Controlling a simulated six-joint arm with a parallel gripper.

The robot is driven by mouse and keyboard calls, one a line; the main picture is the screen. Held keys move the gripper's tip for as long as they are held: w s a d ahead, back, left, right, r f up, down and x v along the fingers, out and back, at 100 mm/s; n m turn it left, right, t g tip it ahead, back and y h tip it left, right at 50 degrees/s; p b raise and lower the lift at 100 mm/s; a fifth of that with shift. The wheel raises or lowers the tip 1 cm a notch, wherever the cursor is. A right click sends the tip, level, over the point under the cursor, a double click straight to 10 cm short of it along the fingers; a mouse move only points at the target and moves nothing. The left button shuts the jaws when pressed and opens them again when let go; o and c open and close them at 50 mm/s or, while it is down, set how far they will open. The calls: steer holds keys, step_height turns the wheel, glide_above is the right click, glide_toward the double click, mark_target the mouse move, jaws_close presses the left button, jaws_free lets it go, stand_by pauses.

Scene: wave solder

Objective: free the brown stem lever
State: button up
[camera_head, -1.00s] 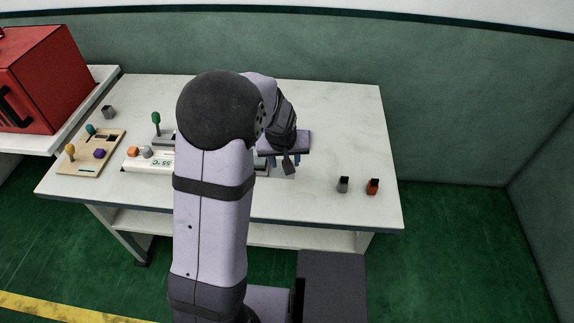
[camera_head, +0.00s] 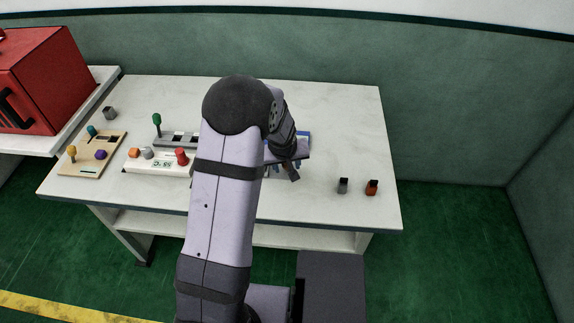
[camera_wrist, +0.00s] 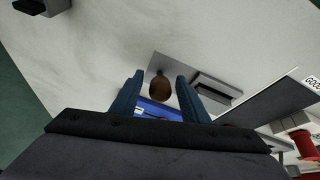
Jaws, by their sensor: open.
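The brown stem lever's rounded knob (camera_wrist: 160,89) shows in the wrist view, on a grey plate (camera_wrist: 178,68). My gripper (camera_wrist: 160,78) is open, with one blue finger to the left of the knob and one to the right. There is visible space on both sides, and nothing is held. Whether the fingertips are down at the knob's height I cannot tell. The lever's lower stem is hidden. In the head view my arm hides the lever, and the gripper is mostly covered by its wrist.
A grey fixture with a green knob (camera_head: 157,118) and a white box with a red knob (camera_head: 181,156) stand left of my arm. A wooden board (camera_head: 76,166) lies farther left. The back right table is clear.

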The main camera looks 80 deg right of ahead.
steer(key=shift+x, duration=0.75)
jaws_close()
